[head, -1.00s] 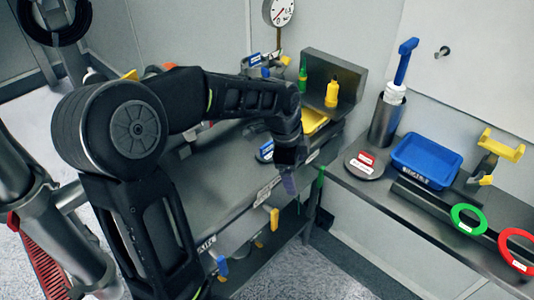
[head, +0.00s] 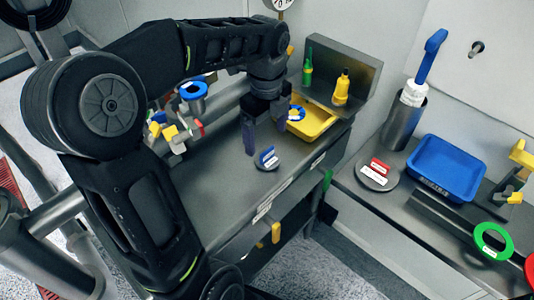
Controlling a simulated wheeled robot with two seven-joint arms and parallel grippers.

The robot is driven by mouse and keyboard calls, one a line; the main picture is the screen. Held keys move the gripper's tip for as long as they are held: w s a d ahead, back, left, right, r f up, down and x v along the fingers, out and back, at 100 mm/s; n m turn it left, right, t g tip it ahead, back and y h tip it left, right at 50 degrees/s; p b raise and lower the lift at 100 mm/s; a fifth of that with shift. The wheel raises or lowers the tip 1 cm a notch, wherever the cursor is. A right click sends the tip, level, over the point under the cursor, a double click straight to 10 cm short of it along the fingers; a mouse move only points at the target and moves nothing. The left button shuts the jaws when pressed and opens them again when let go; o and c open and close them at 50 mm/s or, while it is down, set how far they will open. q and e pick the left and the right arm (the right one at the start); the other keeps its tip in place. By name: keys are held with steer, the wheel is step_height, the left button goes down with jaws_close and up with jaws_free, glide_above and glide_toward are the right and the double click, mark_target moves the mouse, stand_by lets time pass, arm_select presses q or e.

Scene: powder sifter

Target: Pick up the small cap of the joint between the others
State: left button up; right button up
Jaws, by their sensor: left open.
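My left gripper (head: 265,133) is open above the grey workbench (head: 225,190), its two dark fingers pointing down with nothing seen between them. A small round grey disc-shaped cap with a blue handle and white label (head: 266,160) lies on the bench just below and in front of the fingers. A similar, larger disc with a red handle (head: 378,173) lies on the right-hand bench, well apart from the gripper. I cannot tell for sure which piece is the joint's small cap. My right gripper is not in view.
A yellow tray (head: 322,133) holding a blue-and-white piece (head: 296,113) stands close right of the gripper. Green (head: 308,68) and yellow (head: 342,86) bottles stand behind it. Coloured clamps (head: 172,133) lie left. A blue tray (head: 438,181) is on the right bench.

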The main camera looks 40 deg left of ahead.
mark_target(267, 150)
arm_select(q)
steer(key=shift+w+f, duration=0.1)
steer(key=shift+f, duration=1.3)
steer(key=shift+w+a+f+p, duration=0.1)
steer(key=shift+f+p, duration=0.15)
steer(key=shift+f, duration=1.05)
steer(key=shift+w+f+p, duration=0.1)
steer(key=shift+f+p, duration=0.1)
steer(key=shift+f, duration=1.1)
steer(key=c, duration=1.6)
steer(key=shift+o, duration=0.2)
steer(key=shift+r, duration=0.15)
step_height(267, 150, up, 10)
steer(key=shift+f, duration=0.1)
